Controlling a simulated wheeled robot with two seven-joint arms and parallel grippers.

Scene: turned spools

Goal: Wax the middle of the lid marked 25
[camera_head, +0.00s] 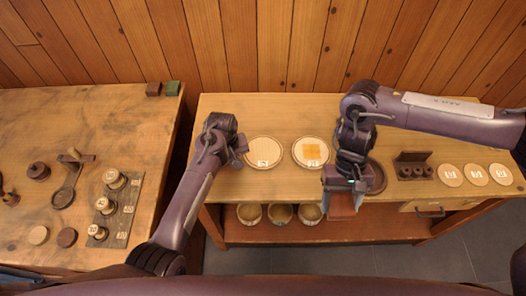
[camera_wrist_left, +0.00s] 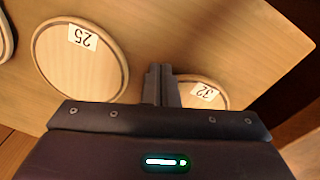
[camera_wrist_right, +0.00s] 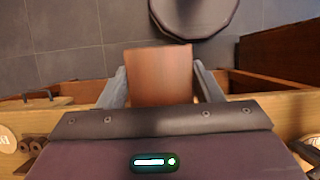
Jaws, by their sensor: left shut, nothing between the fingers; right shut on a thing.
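The lid marked 25 (camera_wrist_left: 80,62) is a pale, plain wooden disc with a rim, its number on a white label in the left wrist view. It matches the plain lid (camera_head: 263,148) in the head view, where the label is too small to read. A lid marked 32 (camera_wrist_left: 207,97) lies partly hidden behind my left gripper (camera_wrist_left: 161,84). That gripper is shut and empty, just left of the plain lid in the head view (camera_head: 243,147). My right gripper (camera_head: 343,188) is shut on a reddish-brown block (camera_wrist_right: 158,75), held near the bench's front edge.
Another lid (camera_head: 311,146) with an orange square patch lies right of the plain one. A dark round dish (camera_head: 378,181), a dark rack (camera_head: 412,158) and three labelled discs (camera_head: 474,174) lie further right. Bowls (camera_head: 281,214) stand on the shelf below. A side table (camera_head: 95,125) holds spools.

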